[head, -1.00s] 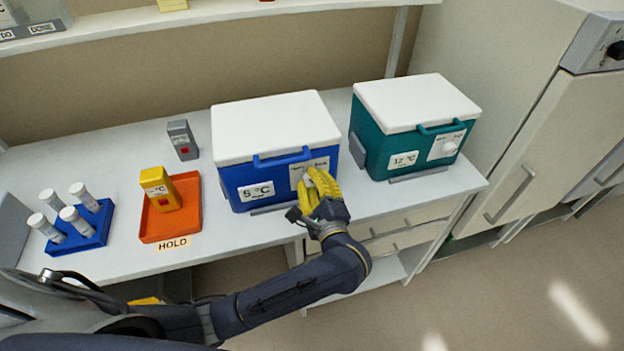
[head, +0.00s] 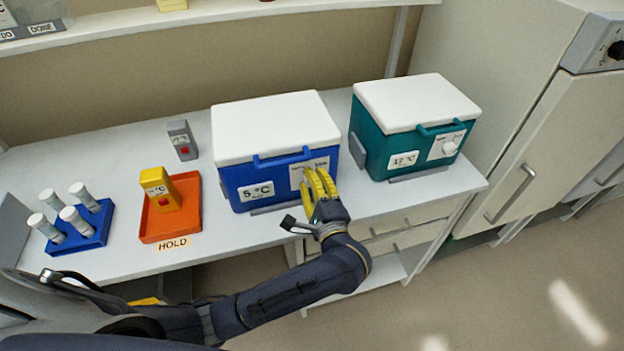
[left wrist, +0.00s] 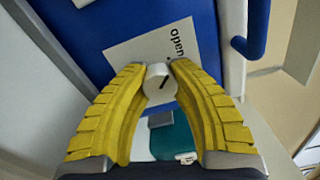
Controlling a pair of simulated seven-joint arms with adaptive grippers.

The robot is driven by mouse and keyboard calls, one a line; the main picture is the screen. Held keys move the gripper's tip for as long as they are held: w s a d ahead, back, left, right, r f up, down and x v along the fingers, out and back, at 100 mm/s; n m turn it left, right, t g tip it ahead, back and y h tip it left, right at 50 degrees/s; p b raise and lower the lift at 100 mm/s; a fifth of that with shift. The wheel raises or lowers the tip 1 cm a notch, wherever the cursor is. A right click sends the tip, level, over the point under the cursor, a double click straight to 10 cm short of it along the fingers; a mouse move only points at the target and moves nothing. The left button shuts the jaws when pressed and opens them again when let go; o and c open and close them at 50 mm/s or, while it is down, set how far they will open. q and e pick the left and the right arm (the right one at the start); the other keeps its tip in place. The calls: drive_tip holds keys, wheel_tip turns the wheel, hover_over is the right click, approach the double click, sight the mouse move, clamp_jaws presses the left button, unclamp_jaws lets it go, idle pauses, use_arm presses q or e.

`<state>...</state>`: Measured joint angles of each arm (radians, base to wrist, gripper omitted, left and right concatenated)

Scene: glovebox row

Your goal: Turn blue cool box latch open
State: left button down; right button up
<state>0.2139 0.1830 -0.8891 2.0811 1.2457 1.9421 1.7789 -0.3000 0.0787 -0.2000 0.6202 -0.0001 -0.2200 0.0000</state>
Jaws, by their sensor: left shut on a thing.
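The blue cool box (head: 232,184) with a white lid (head: 272,125) and a 5 °C label stands on the bench in the head view. Its latch is a small white round knob (left wrist: 160,83) with a dark line, on a white plate (left wrist: 130,42) marked "open", in the left wrist view. My left gripper (head: 314,176) has its yellow fingers shut on the knob at the box's front; in the left wrist view the fingertips (left wrist: 159,70) sit on either side of it. The fingers mostly hide the knob in the head view. My right gripper is not in view.
A teal cool box (head: 368,145) marked 12 °C stands to the right. To the left are an orange tray (head: 148,226) with a yellow device, a blue rack (head: 82,240) of capped tubes and a grey device (head: 183,140). A shelf (head: 120,24) runs above the bench.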

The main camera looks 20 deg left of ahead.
use_arm(q)
drive_tip(key=c, duration=1)
unclamp_jaws()
drive_tip(key=v, duration=1.2)
